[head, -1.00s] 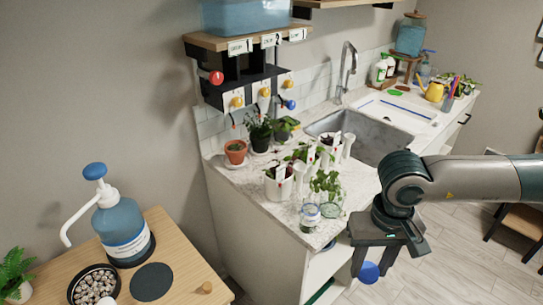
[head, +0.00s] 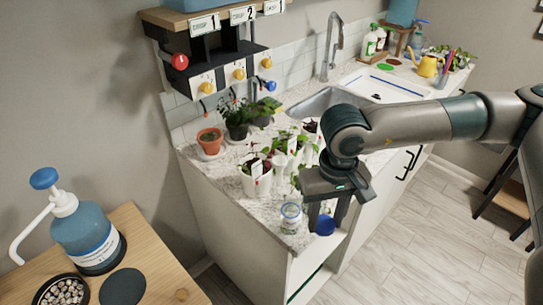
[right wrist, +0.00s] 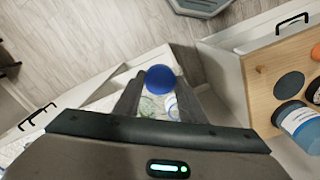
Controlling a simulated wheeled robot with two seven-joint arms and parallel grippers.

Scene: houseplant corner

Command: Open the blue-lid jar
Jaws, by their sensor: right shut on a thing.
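The jar (head: 291,217) is clear glass with a label and stands upright without a lid near the counter's front corner. It also shows in the right wrist view (right wrist: 172,108), partly hidden behind a finger. The round blue lid (head: 325,226) is apart from the jar. My right gripper (head: 326,218) is shut on this lid and holds it in the air just right of the jar, by the counter's front edge. In the right wrist view the lid (right wrist: 161,79) sits between the fingertips. My left gripper is not in view.
Potted plants in white pots (head: 257,178) and a terracotta pot (head: 210,141) stand behind the jar. A sink (head: 330,101) lies farther back. A wooden table (head: 178,270) at lower left bears a blue pump bottle (head: 85,232). The floor (head: 420,240) at right is clear.

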